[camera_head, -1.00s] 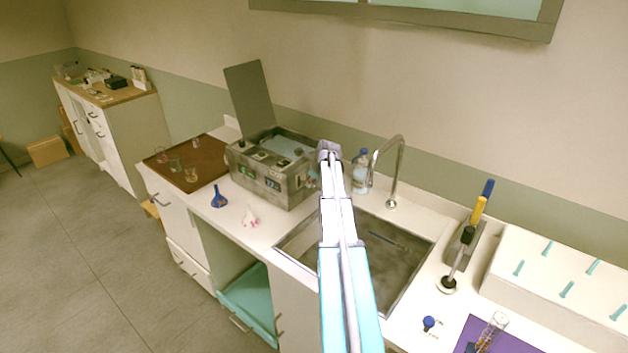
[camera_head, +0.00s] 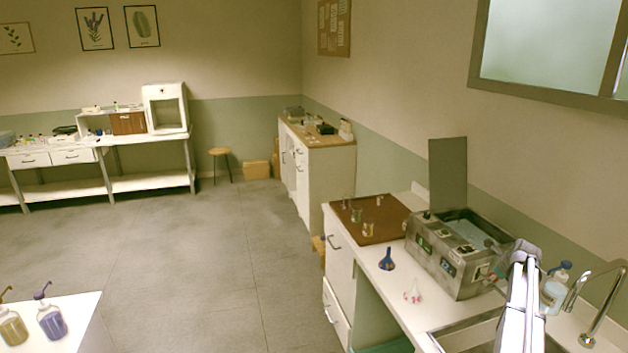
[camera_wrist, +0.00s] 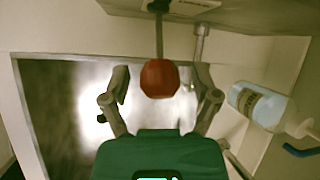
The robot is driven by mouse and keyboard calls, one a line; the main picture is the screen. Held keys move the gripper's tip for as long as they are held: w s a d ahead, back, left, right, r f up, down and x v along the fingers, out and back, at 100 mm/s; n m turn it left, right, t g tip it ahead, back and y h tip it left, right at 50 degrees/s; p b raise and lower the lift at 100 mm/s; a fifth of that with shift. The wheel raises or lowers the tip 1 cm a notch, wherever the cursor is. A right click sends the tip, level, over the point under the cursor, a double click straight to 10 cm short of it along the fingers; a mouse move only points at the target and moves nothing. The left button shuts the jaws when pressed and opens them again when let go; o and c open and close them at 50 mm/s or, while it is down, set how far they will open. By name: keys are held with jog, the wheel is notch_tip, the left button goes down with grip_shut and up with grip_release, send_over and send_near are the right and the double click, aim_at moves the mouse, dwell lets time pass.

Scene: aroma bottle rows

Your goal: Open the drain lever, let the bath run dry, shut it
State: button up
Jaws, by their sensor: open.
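The bath is a steel box (camera_head: 445,258) on the counter at the right in the head view, with its lid (camera_head: 447,172) raised and bluish liquid (camera_head: 472,234) inside. In the wrist view its underside and side (camera_wrist: 235,10) show along the top. The drain lever's red ball knob (camera_wrist: 159,78) hangs on a dark rod in the middle of the wrist view. My gripper (camera_wrist: 163,88) is open, its two fingers on either side of the knob with gaps showing. In the head view my arm hides the gripper's fingers and the lever.
A pale drain pipe (camera_wrist: 200,42) is beside the lever. The sink (camera_head: 465,338) is below.

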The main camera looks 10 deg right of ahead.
jog(key=shift+s+r+n+p, duration=0.2)
jog(key=shift+r+n+p, duration=0.45)
jog(key=shift+r, duration=0.15)
jog(key=shift+w+a+r+n+y+p, duration=0.1)
jog(key=shift+a+r+n+y+p, duration=0.2)
jog(key=shift+a+r+n+p, duration=0.15)
jog(key=s+a+f+n+g+y+b, duration=0.15)
jog(key=a+n, duration=0.55)
jog(key=a, duration=0.8)
jog(key=s+a+f+n+g, duration=0.1)
jog(key=s+a+n, duration=0.1)
jog(key=a+n, duration=0.95)
jog(key=s+a+n+g, duration=0.1)
jog(key=s+a+n, duration=0.2)
jog(key=s+a, duration=0.2)
jog(key=s+a+f+n+g+h, duration=0.1)
jog(key=s+a+n, duration=0.3)
jog(key=a, duration=0.8)
jog(key=s+a+f+n+g, duration=0.1)
jog(key=s+a+n, duration=0.3)
jog(key=a, duration=0.5)
jog(key=shift+s+f+b, duration=0.25)
jog(key=shift+s+b, duration=0.2)
jog(key=shift+s, duration=0.5)
jog(key=shift+a+g, duration=0.1)
jog(key=shift+g, duration=0.15)
